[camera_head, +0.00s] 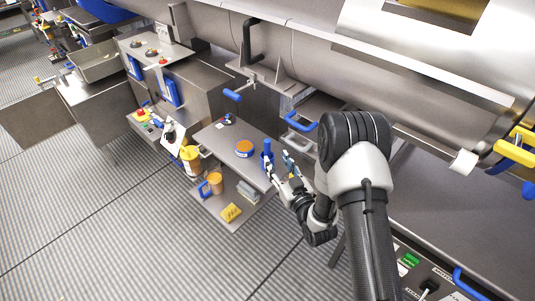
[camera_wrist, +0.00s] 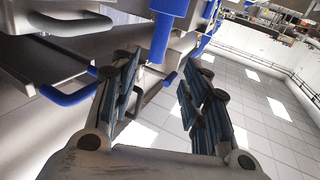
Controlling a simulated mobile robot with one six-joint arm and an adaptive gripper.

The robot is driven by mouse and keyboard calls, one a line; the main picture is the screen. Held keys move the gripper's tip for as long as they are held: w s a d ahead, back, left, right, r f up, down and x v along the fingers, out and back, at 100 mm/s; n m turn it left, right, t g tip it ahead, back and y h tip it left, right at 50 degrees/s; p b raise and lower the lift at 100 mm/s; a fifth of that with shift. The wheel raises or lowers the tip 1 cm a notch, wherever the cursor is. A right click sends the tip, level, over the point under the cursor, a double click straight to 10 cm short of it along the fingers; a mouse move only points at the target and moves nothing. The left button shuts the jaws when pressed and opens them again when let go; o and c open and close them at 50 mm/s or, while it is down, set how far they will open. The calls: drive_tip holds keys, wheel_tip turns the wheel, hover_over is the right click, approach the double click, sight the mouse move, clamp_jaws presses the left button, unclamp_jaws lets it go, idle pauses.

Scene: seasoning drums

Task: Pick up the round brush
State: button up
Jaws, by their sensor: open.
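A blue upright piece (camera_head: 267,148) stands near that table's right edge. I cannot tell for certain which of these is the round brush. My gripper (camera_head: 278,164) is open at the right edge of the table, close to the blue piece and to the right of the disc. In the wrist view, a blue cylinder (camera_wrist: 168,25) shows beyond the spread fingers of my gripper (camera_wrist: 160,70), with nothing held between them.
A lower shelf holds an orange tub (camera_head: 215,183), a yellow sponge-like block (camera_head: 231,212) and a grey stack (camera_head: 248,192). An orange container (camera_head: 190,158) stands left of the table. The large steel drum (camera_head: 300,45) and blue handles (camera_head: 302,123) lie behind. Open floor is at left.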

sight(269, 147)
drive_tip(key=b+x, duration=0.1)
drive_tip(key=x, duration=0.3)
drive_tip(key=b+x, duration=0.1)
drive_tip(key=x, duration=0.4)
drive_tip(key=shift+w+f, duration=0.2)
drive_tip(key=shift+w, duration=0.2)
drive_tip(key=shift+c, duration=0.4)
clamp_jaws()
